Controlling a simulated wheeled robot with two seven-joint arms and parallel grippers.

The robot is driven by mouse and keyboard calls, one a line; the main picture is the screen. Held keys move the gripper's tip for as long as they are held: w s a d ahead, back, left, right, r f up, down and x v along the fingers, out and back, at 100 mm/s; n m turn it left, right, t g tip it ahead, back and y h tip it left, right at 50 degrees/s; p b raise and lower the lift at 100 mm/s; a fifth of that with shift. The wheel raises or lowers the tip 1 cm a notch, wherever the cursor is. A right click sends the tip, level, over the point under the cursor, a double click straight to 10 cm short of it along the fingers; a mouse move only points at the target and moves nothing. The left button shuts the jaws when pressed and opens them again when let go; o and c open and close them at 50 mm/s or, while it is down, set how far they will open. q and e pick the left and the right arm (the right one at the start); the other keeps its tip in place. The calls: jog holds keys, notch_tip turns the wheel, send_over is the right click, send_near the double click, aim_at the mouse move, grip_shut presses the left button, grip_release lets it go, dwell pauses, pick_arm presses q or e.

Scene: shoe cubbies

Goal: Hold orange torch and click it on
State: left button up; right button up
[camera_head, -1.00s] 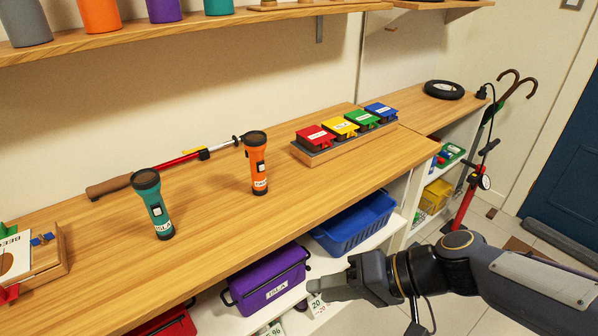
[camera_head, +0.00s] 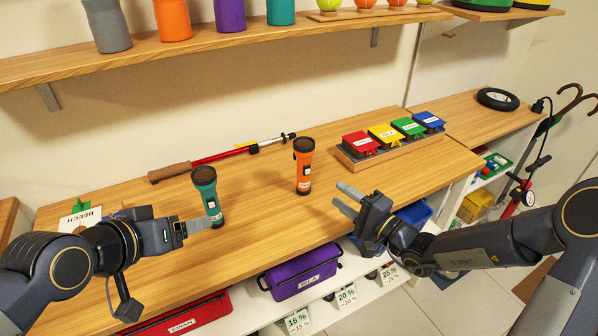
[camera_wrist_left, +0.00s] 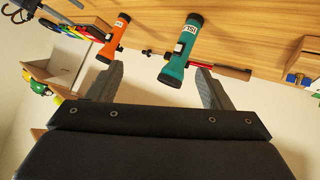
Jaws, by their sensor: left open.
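The orange torch (camera_head: 304,170) stands upright on the wooden counter, its dark lens end up and a label near its base. It also shows in the left wrist view (camera_wrist_left: 114,42). A teal torch (camera_head: 205,190) stands to its left, and in the left wrist view (camera_wrist_left: 178,55) it lies across the gap ahead of my fingers. My left gripper (camera_head: 200,224) is open near the teal torch's base; its spread fingers show in the left wrist view (camera_wrist_left: 160,80). My right gripper (camera_head: 345,199) has its fingers apart and empty, to the right of the orange torch and not touching it.
A red pump-like tool (camera_head: 215,157) lies behind the torches. A rack with colored boxes (camera_head: 375,152) sits back right. A shelf of bottles (camera_head: 240,49) hangs above. A purple bin (camera_head: 300,276) is below the counter. Counter between the torches is clear.

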pick_arm(q)
jog(key=w+d+r+m+t+h, duration=0.15)
jog(key=w+d, duration=0.25)
jog(key=w, duration=0.4)
jog(key=m+t, duration=0.2)
jog(key=t, duration=0.1)
send_near(305, 152)
jog(key=w+a, duration=0.1)
jog(key=a, duration=0.4)
jog(key=w+d+f, duration=0.1)
jog(key=d, duration=0.1)
jog(key=w+d+f+m+t, duration=0.1)
jog(key=w, duration=0.1)
jog(key=w+d+f+t+h, duration=0.1)
jog(key=d+f, duration=0.1)
jog(key=shift+w+d+f+m, duration=0.1)
jog(key=shift+w+d+m, duration=0.05)
jog(key=shift+d+m, duration=0.15)
jog(key=x, duration=0.7)
jog(key=shift+w, duration=0.25)
jog(key=c, duration=1.1)
pick_arm(e)
jog(key=shift+c, duration=0.3)
pick_arm(q)
jog(key=shift+c, duration=0.2)
pick_arm(e)
grip_shut()
